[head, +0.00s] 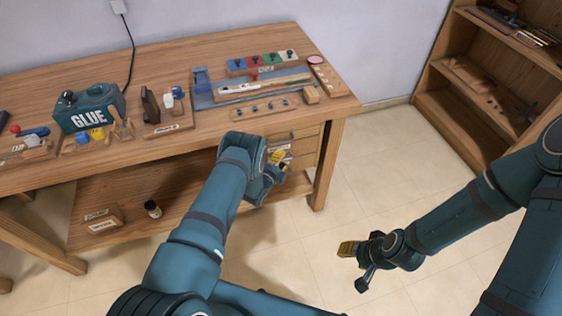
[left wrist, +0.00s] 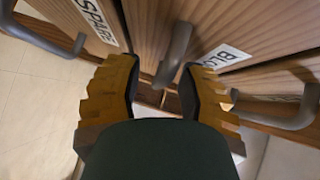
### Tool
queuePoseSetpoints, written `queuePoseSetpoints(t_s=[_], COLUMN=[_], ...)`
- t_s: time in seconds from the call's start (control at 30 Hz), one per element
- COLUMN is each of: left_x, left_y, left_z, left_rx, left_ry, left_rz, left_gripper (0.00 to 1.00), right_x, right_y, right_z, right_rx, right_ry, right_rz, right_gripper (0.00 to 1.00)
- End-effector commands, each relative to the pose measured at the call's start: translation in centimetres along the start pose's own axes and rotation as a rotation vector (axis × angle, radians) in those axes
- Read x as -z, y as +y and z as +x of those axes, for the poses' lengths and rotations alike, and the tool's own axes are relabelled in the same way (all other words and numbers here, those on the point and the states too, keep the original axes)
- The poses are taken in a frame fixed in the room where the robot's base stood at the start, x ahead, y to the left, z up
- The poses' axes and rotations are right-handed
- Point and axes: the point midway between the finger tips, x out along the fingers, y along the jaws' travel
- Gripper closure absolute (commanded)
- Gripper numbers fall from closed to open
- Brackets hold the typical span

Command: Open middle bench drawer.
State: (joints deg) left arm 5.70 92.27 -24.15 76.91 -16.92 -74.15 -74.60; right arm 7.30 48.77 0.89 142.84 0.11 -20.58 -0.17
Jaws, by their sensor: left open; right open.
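The bench drawers (head: 306,143) are stacked under the right end of the wooden workbench, partly hidden by my left arm. My left gripper (head: 281,160) is open in front of them. In the left wrist view, the yellow-padded fingers of my left gripper (left wrist: 165,92) are spread. A grey bar handle (left wrist: 175,50) shows between and just beyond the fingertips; contact cannot be told. It is on the middle of three visible drawer fronts (left wrist: 225,22), which look shut. A label beginning "BLO" (left wrist: 222,57) is near it. My right gripper (head: 355,262) is open and empty above the floor.
Other handles show at left (left wrist: 50,35) and lower right (left wrist: 290,115) in the left wrist view. The benchtop (head: 165,60) holds a glue machine (head: 88,110) and several tools. A shelf unit (head: 470,95) stands at right. The floor before the drawers is clear.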

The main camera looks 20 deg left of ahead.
Motion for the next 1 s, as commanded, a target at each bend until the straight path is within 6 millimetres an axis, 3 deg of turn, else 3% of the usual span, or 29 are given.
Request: queuePoseSetpoints(t_s=[0.13, 0.23, 0.67, 0.87, 1.0], left_x=[0.0, 0.0, 0.2, 1.7, 3.6], left_y=[0.0, 0.0, 0.0, 0.3, 0.8], left_z=[0.0, 0.0, -0.2, -1.5, -3.5], left_rx=[0.0, 0.0, 0.0, -0.003, -0.006], left_ry=[0.0, 0.0, 0.0, 0.003, 0.004], left_rz=[0.0, 0.0, -0.001, -0.002, -0.002], left_gripper=[0.65, 1.0, 1.0, 1.0, 1.0], right_x=[0.0, 0.0, 0.0, -0.1, -0.2], right_y=[0.0, 0.0, -0.1, -0.4, -0.8], right_z=[0.0, 0.0, -0.1, -1.1, -2.2], right_rx=[0.0, 0.0, 0.0, 0.0, 0.001], right_ry=[0.0, 0.0, -0.001, -0.004, -0.01], right_rz=[0.0, 0.0, 0.0, 0.001, 0.001], right_gripper=[0.53, 0.53, 0.53, 0.53, 0.53])
